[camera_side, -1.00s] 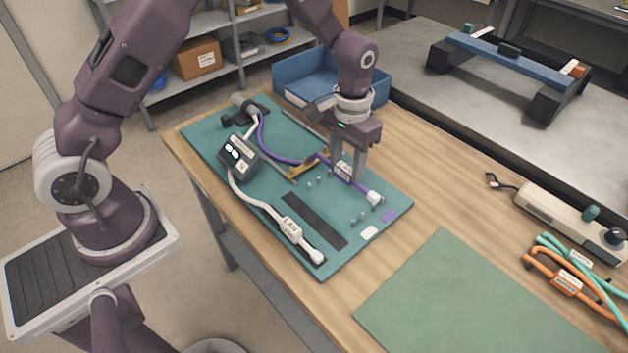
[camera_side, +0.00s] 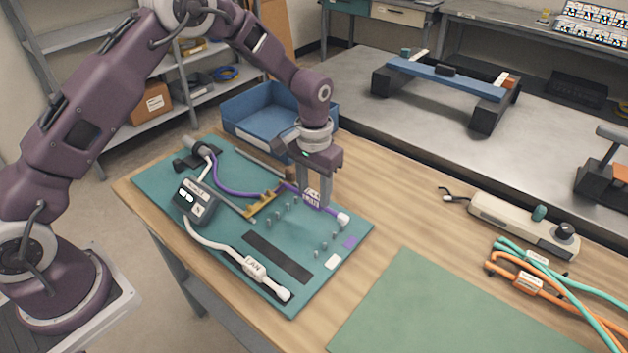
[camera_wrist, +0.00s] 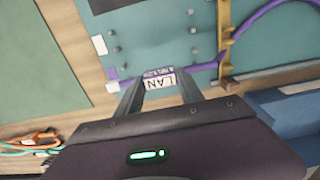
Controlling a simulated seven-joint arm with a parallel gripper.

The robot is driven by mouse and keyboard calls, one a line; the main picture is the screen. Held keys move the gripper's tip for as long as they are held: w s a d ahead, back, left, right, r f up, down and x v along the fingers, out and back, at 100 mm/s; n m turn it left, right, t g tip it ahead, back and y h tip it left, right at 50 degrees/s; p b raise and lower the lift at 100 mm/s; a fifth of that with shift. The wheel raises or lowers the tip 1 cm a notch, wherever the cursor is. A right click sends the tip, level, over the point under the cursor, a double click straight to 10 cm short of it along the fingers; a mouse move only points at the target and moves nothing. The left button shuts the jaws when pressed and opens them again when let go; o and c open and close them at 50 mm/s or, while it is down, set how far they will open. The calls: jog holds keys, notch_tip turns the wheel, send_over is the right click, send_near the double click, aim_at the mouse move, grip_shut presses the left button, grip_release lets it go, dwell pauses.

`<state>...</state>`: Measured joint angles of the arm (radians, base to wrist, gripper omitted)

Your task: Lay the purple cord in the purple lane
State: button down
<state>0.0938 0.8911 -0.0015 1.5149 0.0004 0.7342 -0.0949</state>
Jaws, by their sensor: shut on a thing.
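The purple cord (camera_side: 236,194) runs from the clamp at the back left of the teal board (camera_side: 352,224), over the yellow bracket (camera_side: 262,204), to a white plug (camera_side: 343,218). My gripper (camera_side: 313,200) is shut on its white label (camera_wrist: 160,79), near the plug end. In the wrist view the cord (camera_wrist: 205,68) passes across between my fingers. The held part lies beside the small pegs (camera_side: 283,213), on their back side. A purple patch (camera_side: 349,243) and a white patch (camera_side: 333,261) mark the board's right end. I cannot tell the plug's height above the board.
A dark box (camera_side: 196,202) stands at left. A blue bin (camera_side: 270,112) is close behind my gripper. The green mat (camera_side: 420,305) is clear.

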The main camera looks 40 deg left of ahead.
aim_at(314, 206)
jog(key=shift+f, duration=0.55)
notch_tip(314, 206, up, 5)
jog(key=shift+r, duration=0.1)
jog(key=shift+f, duration=2.65)
jog(key=shift+f, duration=0.35)
jog(key=shift+f, duration=1.6)
